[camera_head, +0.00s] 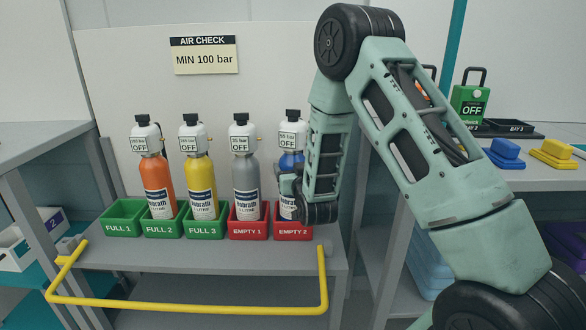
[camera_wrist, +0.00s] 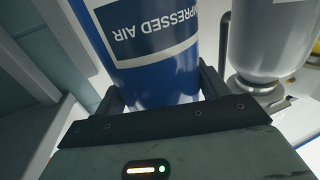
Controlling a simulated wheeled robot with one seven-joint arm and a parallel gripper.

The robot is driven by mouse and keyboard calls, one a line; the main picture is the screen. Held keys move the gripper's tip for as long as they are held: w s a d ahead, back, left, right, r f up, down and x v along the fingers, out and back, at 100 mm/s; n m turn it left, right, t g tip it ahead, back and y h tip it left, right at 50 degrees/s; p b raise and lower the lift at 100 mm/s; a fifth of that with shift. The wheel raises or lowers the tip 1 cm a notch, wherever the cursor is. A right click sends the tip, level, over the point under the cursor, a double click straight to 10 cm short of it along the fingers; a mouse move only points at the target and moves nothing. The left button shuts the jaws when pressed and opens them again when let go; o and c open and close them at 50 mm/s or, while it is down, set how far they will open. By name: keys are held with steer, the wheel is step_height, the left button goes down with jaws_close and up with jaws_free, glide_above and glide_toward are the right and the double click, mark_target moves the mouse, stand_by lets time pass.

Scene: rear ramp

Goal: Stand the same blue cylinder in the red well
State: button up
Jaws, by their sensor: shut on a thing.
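The blue cylinder (camera_head: 291,163) has a white top, a black cap and an OFF tag. It stands upright at the red well marked EMPTY 2 (camera_head: 293,233), its lower end behind the well's front wall. I cannot tell whether its base touches the well floor. My gripper (camera_head: 291,187) comes from the right and is shut on the cylinder's body, partly hiding it. In the wrist view the blue cylinder (camera_wrist: 160,84) is between my two fingers, with its COMPRESSED AIR label upside down.
A grey cylinder (camera_head: 245,185) stands close on the left in the red EMPTY 1 well (camera_head: 247,231). Yellow (camera_head: 201,177) and orange (camera_head: 156,173) cylinders stand in green wells. A yellow rail (camera_head: 190,309) runs across the front. A shelf (camera_head: 540,180) with blocks is at right.

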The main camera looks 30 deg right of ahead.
steer(key=shift+f+b, duration=0.25)
steer(key=shift+b, duration=0.1)
steer(key=o, duration=1.9)
steer(key=shift+o, duration=1.1)
steer(key=p+v, duration=1)
steer(key=v, duration=0.7)
steer(key=shift+s+f+p, duration=0.15)
steer(key=shift+f+p, duration=0.1)
steer(key=shift+p, duration=0.1)
steer(key=shift+a, duration=0.1)
